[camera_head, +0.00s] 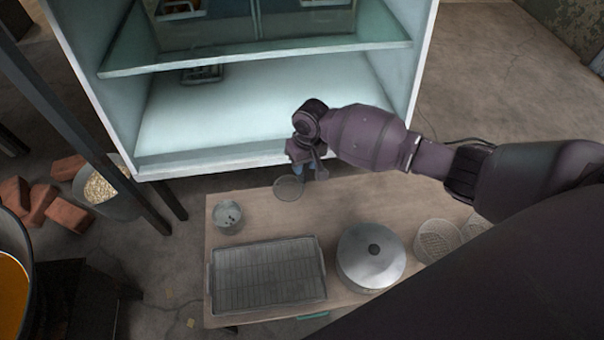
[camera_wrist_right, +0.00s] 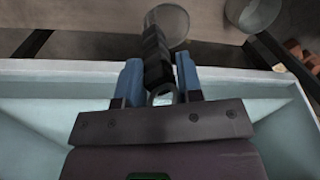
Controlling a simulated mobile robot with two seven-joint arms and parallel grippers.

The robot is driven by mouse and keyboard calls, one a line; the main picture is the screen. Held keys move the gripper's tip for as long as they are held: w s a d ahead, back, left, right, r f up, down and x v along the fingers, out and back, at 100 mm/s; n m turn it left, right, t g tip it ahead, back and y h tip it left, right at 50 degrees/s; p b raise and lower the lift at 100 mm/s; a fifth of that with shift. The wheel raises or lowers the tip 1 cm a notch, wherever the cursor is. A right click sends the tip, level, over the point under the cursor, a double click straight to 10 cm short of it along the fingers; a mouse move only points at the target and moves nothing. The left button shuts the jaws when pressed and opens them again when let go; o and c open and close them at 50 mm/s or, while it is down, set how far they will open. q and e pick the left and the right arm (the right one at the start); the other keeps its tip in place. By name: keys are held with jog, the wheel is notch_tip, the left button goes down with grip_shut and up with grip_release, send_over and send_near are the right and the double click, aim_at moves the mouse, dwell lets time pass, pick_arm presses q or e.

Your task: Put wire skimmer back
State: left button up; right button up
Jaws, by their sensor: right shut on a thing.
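The wire skimmer has a round mesh head (camera_head: 289,188) and a dark handle. In the head view its head hangs over the back edge of the wooden table. My right gripper (camera_head: 302,160) is shut on the skimmer's handle, in front of the cabinet's lower front edge. In the right wrist view the dark handle (camera_wrist_right: 157,58) lies between the blue fingers of my right gripper (camera_wrist_right: 158,80), and the round head (camera_wrist_right: 168,24) is beyond it. My left gripper is not in view.
The wooden table (camera_head: 350,210) carries a small metal pot (camera_head: 228,217), a rack tray (camera_head: 268,277), a lidded pot (camera_head: 371,258) and wire baskets (camera_head: 438,241). A white cabinet (camera_head: 215,115) with shelves stands behind. Bricks (camera_head: 67,210) lie at left beside a bowl of grains (camera_head: 103,188).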

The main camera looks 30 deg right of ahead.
aim_at(304, 175)
notch_tip(304, 175, down, 5)
jog(key=shift+s+f+b, duration=0.15)
jog(key=shift+f+b, duration=0.05)
jog(key=shift+b, duration=0.75)
jog(key=shift+f, duration=0.1)
jog(key=shift+c, duration=0.4)
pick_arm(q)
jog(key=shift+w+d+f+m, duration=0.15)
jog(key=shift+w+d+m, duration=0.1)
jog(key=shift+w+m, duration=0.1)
pick_arm(e)
jog(key=shift+f, duration=0.1)
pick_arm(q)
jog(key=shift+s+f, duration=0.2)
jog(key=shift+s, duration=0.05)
pick_arm(e)
jog(key=o, duration=1)
jog(key=shift+o, duration=0.2)
